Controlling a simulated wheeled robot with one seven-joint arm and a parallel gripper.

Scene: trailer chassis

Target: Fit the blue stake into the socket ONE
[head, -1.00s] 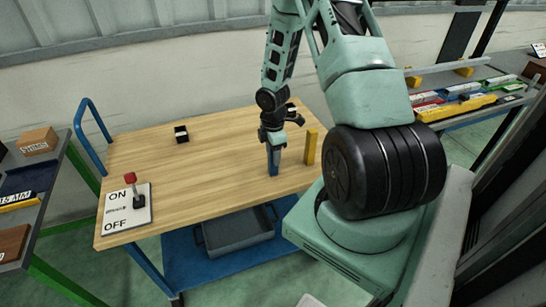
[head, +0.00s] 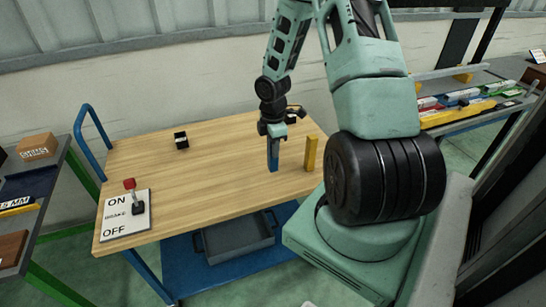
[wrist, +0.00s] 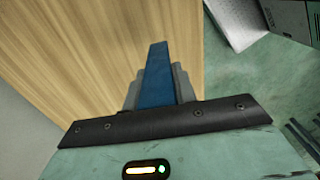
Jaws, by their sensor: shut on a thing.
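My gripper (head: 273,133) is shut on the blue stake (head: 272,156), which hangs upright below it over the right part of the wooden table (head: 215,185). In the wrist view the blue stake (wrist: 157,75) sits between the grey fingers and points away from the camera. The stake's lower end appears slightly above the tabletop, though the exact gap is hard to tell. A small black block with a white face (head: 181,140) stands at the back of the table. Another dark piece shows partly behind my gripper. No label reading ONE is legible, so I cannot tell which is the socket.
A yellow stake (head: 311,153) stands upright just right of the blue one. A lever plate marked ON and OFF (head: 125,218) lies at the table's left front. A grey bin (head: 238,242) is on the lower shelf. The table's middle is clear.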

